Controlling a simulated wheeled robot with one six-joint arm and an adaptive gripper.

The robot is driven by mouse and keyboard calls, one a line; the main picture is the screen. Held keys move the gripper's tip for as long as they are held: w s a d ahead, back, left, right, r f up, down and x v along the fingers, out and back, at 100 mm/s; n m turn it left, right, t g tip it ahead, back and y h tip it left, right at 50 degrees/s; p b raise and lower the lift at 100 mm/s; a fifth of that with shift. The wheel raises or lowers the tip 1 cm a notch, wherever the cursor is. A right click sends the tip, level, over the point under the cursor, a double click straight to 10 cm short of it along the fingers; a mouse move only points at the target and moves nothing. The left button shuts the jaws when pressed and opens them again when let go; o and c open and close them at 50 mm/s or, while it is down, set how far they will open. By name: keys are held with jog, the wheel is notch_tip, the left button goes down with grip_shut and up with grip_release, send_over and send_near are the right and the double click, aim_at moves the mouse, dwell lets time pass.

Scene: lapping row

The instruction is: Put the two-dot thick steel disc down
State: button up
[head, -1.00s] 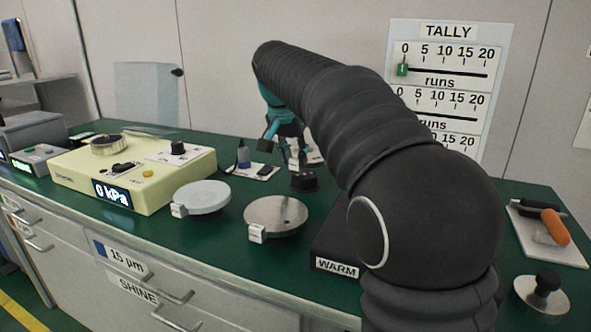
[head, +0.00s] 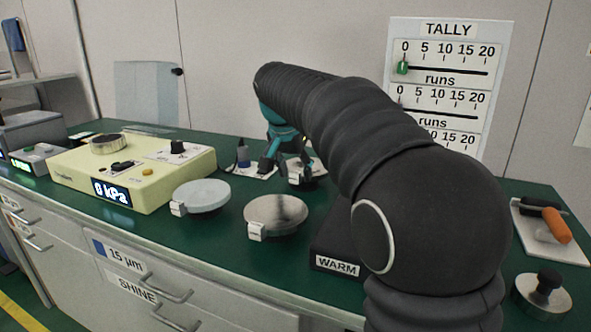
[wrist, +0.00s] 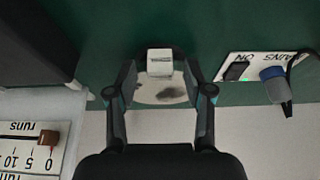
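The steel disc (wrist: 162,92) with a white tag block (wrist: 160,62) is between the two fingers of my gripper (wrist: 160,78) in the wrist view. The fingers press in on its two sides, and its face has a dark smudge. In the head view my gripper (head: 287,168) is low over the back of the green bench, with the disc's tag (head: 296,178) facing front. The disc sits low at the spot of a small black round stand, which it now hides. I cannot tell whether it touches the stand. The tag's dots are too small to read.
A pale disc (head: 203,195) and a steel disc (head: 276,213), both tagged, stand in front to the left. A cream pressure unit (head: 140,172) is further left. A mains switch panel (wrist: 238,70) lies beside my gripper. The dark WARM block (head: 335,250) is nearer, by my arm.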

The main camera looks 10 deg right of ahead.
jog(key=p+v, duration=0.1)
jog(key=v, duration=1.1)
jog(key=shift+p, duration=0.35)
